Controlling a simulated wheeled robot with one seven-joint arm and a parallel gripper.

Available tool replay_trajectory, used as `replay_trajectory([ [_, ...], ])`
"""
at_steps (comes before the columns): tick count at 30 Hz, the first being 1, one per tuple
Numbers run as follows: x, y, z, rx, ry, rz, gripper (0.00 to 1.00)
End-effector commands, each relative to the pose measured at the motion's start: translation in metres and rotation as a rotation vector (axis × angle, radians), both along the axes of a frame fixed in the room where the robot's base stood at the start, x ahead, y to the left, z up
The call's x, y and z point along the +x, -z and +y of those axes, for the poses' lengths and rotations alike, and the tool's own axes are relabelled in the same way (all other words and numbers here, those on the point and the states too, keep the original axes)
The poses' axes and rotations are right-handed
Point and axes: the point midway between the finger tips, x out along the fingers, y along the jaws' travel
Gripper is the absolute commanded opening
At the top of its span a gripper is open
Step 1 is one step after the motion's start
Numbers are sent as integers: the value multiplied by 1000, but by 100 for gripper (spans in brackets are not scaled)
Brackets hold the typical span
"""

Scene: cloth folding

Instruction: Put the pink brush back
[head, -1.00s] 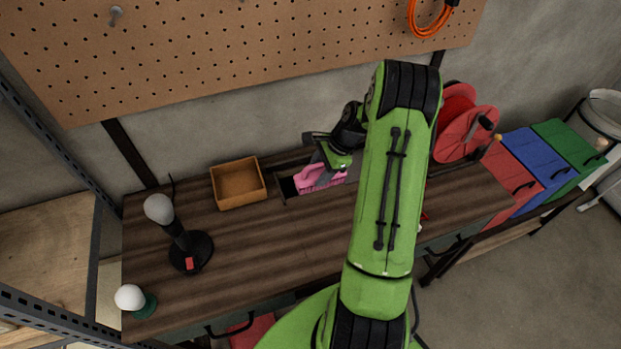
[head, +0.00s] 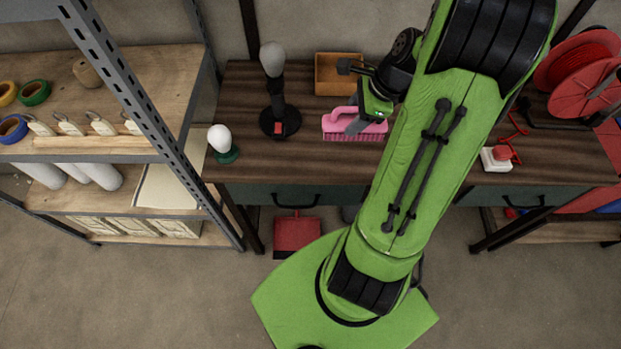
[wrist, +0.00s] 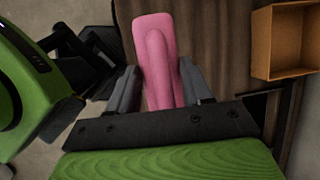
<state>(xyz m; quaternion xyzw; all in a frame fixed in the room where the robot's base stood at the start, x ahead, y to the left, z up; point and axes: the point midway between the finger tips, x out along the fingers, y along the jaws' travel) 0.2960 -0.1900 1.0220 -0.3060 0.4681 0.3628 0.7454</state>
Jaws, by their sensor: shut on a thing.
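The pink brush (head: 338,127) is in my gripper (head: 362,122), over the dark wooden workbench in the head view. Its pink handle is on top and its bristles point down. In the wrist view the pink handle of the brush (wrist: 158,60) sits between the two grey fingers of my gripper (wrist: 160,88), which are shut on it. Whether the bristles touch the bench top cannot be told. My green arm hides part of the bench to the right.
A wooden box (head: 338,88) stands behind the brush. A black stand with a grey bulb (head: 273,60) and a white bulb on a green base (head: 220,140) are to the left. A red-and-white button (head: 498,157) is at the right. A red dustpan-like thing (head: 297,234) lies below the bench.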

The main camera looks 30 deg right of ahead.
Motion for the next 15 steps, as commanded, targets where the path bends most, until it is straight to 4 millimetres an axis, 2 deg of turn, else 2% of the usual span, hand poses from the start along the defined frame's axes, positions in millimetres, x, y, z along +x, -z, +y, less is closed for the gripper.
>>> replay_trajectory([
  [2,-4,5,1,1,15,1,21],
  [9,-4,56,2,4,14,3,21],
  [15,-4,83,1,4,13,3,21],
])
